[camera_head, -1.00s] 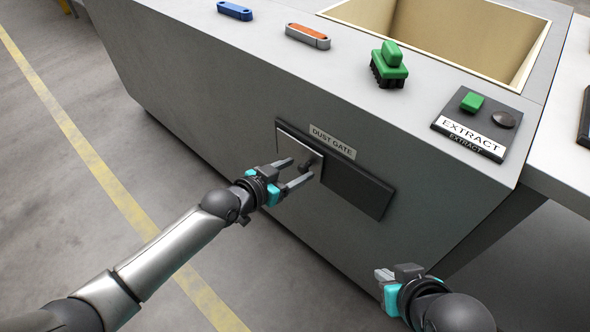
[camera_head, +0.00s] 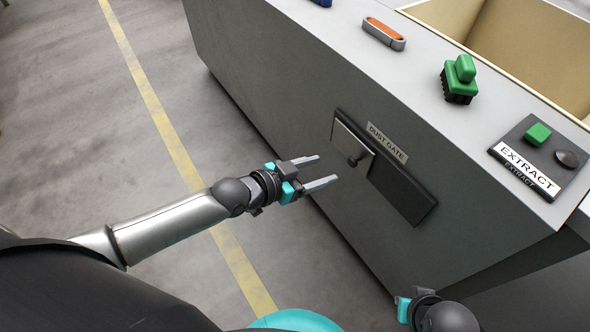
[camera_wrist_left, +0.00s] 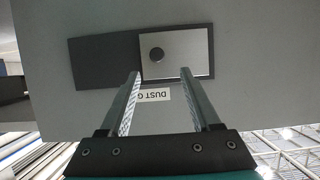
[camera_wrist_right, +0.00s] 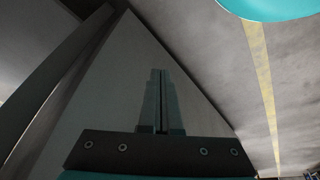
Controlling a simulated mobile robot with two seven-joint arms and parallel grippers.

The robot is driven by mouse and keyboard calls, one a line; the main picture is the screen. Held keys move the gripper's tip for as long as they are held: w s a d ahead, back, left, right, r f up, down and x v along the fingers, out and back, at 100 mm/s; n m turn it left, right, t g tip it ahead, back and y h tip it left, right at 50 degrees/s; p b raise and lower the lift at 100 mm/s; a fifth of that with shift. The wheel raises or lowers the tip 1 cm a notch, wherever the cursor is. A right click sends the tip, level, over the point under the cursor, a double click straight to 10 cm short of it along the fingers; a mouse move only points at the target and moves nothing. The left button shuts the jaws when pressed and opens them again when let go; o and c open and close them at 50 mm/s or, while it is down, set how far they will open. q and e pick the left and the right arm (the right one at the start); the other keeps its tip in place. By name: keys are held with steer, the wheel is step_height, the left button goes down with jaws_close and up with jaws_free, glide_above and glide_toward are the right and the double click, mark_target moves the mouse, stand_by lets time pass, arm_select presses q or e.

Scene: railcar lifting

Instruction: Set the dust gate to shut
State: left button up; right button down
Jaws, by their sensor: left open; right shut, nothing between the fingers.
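The dust gate is a dark flat track (camera_head: 405,193) on the grey cabinet front, with a silver sliding plate (camera_head: 345,141) at its left end. My left gripper (camera_head: 327,169) is open and empty, just left of the plate and apart from the knob. My right gripper (camera_wrist_right: 158,72) is shut and empty, low beside the cabinet.
A "DUST GATE" label (camera_head: 387,142) sits above the track. On the cabinet top are an orange and grey object (camera_head: 384,33), a green brush-like object (camera_head: 459,80) and an EXTRACT panel (camera_head: 550,150) with a green button. Open floor with a yellow line (camera_head: 170,135) lies left.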

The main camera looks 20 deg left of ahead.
arm_select(q)
steer(key=p+v, duration=0.2)
steer(key=v, duration=0.4)
arm_select(e)
step_height(320, 180, down, 6)
steer(key=s+g, duration=0.1)
steer(key=s, duration=0.1)
steer(key=shift+s+d+r, duration=0.2)
steer(key=shift+s+r, duration=0.05)
steer(key=shift+s, duration=0.1)
arm_select(q)
steer(key=shift+s+a, duration=0.1)
steer(key=shift+a, duration=0.05)
